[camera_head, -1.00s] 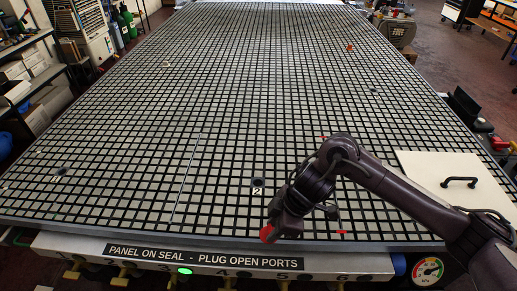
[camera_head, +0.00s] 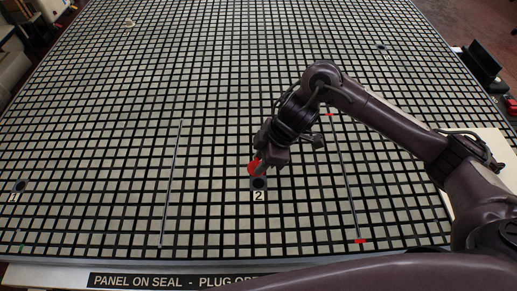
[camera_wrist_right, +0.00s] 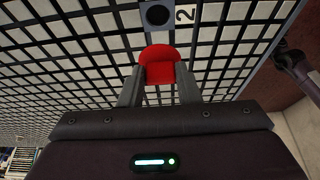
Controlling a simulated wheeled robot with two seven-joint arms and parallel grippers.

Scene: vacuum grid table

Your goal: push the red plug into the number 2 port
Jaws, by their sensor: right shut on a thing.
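The red plug (camera_head: 254,167) is held at the tips of my right gripper (camera_head: 259,166), just behind the number 2 port (camera_head: 259,184) in the head view. The port is a dark round hole with a white "2" label (camera_head: 258,196) in front of it. In the right wrist view the red plug (camera_wrist_right: 159,64) sits between the two fingers, which are shut on it. The port (camera_wrist_right: 157,14) is uncovered just beyond the plug there, with its label (camera_wrist_right: 185,14) to its right. The plug is apart from the port in both views; its exact height above the grid is unclear. My left gripper is not in view.
The black grid table (camera_head: 215,110) is mostly clear around the port. The number 1 port (camera_head: 19,187) is far left. A thin line (camera_head: 172,185) lies left of port 2, another, with red ends, right. A white panel (camera_head: 490,150) lies at the right edge.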

